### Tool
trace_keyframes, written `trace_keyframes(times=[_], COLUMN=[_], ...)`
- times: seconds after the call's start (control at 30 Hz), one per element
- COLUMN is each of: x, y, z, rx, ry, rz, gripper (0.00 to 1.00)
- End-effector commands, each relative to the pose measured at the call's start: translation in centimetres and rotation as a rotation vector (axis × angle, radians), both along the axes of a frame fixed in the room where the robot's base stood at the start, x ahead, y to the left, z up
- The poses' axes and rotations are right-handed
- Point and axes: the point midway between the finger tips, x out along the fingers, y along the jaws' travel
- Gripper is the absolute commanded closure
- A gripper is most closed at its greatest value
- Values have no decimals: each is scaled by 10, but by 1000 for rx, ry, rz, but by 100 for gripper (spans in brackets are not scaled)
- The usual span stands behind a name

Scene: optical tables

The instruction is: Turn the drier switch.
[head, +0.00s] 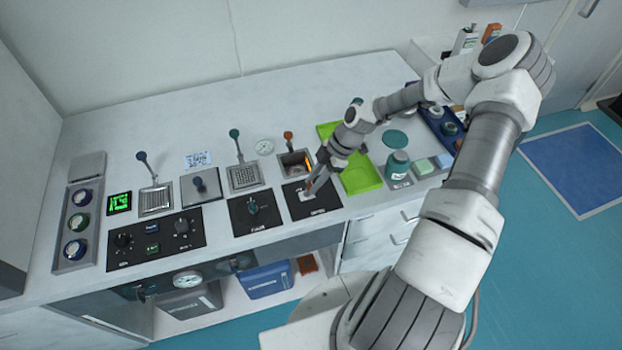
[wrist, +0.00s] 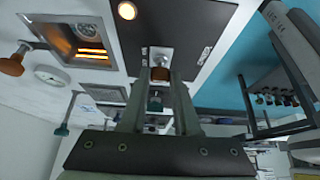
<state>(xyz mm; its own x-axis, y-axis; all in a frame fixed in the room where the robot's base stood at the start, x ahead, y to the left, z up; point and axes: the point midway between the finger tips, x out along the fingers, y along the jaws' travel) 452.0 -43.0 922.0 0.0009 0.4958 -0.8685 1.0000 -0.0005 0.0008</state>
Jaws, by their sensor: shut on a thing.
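A black switch panel (head: 325,203) lies at the front of the bench in the head view, below the glowing recess. Its small label is too blurred to read surely. The panel also fills the top middle of the wrist view (wrist: 192,38), with a pale switch base (wrist: 160,55) on it. My gripper (head: 308,192) reaches down onto this panel from the right. In the wrist view my gripper (wrist: 160,76) is shut on a small brownish switch knob (wrist: 160,73) between its fingertips. The fingers hide most of the knob, so its angle cannot be told.
A recess (head: 295,160) with glowing orange bars and an orange-topped lever sits just behind. Another black panel with a knob (head: 252,208) is to the left. A green tray (head: 360,178) and a green-lidded jar (head: 398,165) stand to the right. A lit lamp (wrist: 127,10) shows on the panel.

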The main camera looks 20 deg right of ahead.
Motion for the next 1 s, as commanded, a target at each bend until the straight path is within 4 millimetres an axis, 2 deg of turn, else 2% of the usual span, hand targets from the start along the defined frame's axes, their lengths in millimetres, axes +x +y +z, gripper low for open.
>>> trace_keyframes(times=[0.33, 0.87, 0.9, 1.0], x=[1, 1, 1, 0], y=[-6, -7, -7, -7], z=[-4, -4, -4, -4], rx=[129, 151, 151, 151], ry=[-2, -1, -1, 0], rz=[-3, 0, 0, -1], gripper=[100, 100, 68, 50])
